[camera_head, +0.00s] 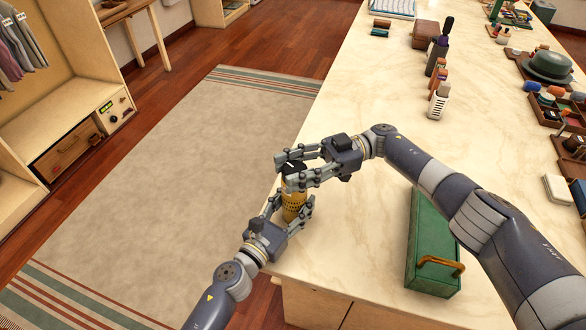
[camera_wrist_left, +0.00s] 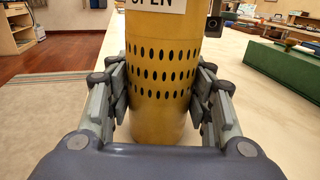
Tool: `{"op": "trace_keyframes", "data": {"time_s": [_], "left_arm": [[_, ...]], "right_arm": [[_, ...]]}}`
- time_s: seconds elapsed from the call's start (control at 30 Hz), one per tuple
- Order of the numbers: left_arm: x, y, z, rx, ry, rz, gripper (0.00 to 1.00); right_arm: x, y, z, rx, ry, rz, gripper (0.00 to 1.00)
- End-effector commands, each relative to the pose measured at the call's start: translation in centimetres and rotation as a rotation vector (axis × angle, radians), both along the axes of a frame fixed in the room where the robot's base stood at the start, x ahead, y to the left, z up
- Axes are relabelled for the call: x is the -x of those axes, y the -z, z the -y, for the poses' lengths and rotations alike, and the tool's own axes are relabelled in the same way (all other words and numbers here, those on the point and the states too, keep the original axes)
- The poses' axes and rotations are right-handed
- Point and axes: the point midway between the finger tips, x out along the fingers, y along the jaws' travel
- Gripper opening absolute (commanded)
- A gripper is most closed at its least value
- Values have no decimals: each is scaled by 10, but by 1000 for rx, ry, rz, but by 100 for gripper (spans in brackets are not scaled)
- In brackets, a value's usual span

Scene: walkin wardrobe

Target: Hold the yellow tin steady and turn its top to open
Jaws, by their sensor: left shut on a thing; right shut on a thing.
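My left gripper (camera_head: 290,211) is shut around the tin's lower body, one finger on each side, as the left wrist view (camera_wrist_left: 162,100) also shows. My right gripper (camera_head: 293,170) is above it, shut on the tin's dark top (camera_head: 291,168). The fingers hide much of the top.
A green box (camera_head: 430,235) with a tan handle lies on the counter (camera_head: 365,240) to the right, beneath my right arm. A green hat (camera_head: 548,66) and trays are at the far right. The counter around the tin is clear.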

Motion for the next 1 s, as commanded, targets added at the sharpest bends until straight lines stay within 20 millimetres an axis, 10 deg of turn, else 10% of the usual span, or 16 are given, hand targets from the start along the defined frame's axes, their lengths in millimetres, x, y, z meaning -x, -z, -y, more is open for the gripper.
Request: {"op": "trace_keyframes", "data": {"time_s": [1.0], "left_arm": [[2, -1, 2, -1, 7, 3, 18]], "right_arm": [[-1, 2, 3, 9, -102, -1, 20]]}}
